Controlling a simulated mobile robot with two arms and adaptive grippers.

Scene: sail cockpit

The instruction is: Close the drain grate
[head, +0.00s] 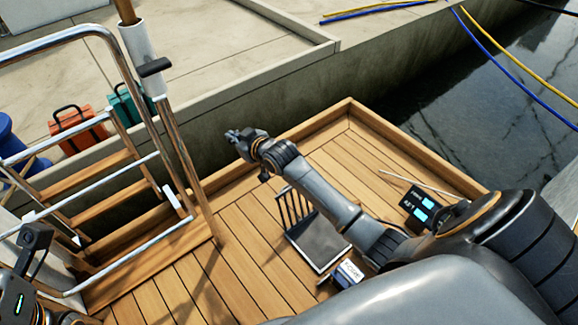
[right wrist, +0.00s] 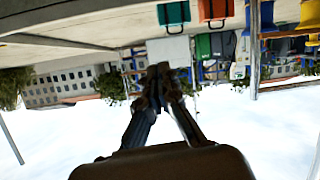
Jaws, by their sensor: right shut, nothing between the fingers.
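The drain grate (head: 291,207) is a dark barred panel standing up, tilted, at the far side of a grey square drain (head: 320,246) in the wooden deck. My right forearm partly covers the drain's right side. My right gripper (head: 233,136) is shut and empty, held above and beyond the grate, to its upper left, not touching it. Its closed fingertips also show in the right wrist view (right wrist: 159,72), where the grate is not seen. My left arm shows at the lower left edge with dark parts of the left gripper (head: 35,240); its finger state is unclear.
A wooden ladder with metal rails (head: 120,155) stands at the left. A raised wooden edge (head: 350,104) borders the deck, with water beyond. A small display box (head: 417,204) and a labelled box (head: 348,274) are near my right arm. Planks left of the drain are clear.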

